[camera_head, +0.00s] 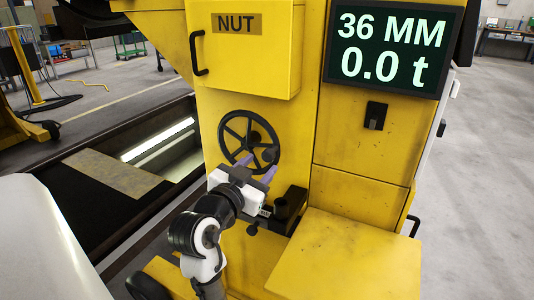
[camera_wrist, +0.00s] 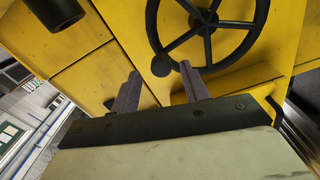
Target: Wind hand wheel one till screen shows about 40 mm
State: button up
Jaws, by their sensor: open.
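The black hand wheel (camera_head: 223,131) is mounted on the front of the yellow machine, and its spokes and rim also show in the wrist view (camera_wrist: 208,20). Its round handle knob (camera_head: 269,154) sits at the lower right of the rim. The knob (camera_wrist: 163,66) appears between and just beyond my fingertips in the wrist view. My gripper (camera_head: 257,167) is open with its two fingers at the lower rim. I cannot tell whether a finger touches the knob. The screen (camera_head: 392,50) reads 36 MM and 0.0 t.
A yellow box (camera_head: 270,60) labelled NUT, with a black handle, is above the wheel. A dark bracket with a cup-like part (camera_head: 288,207) juts out at the lower right. A yellow ledge (camera_head: 345,255) stands in front. A floor pit (camera_head: 110,200) lies left.

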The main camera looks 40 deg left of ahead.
aim_at(266, 159)
jog(key=shift+p+x, duration=0.4)
jog(key=shift+x, duration=1.95)
grip_shut()
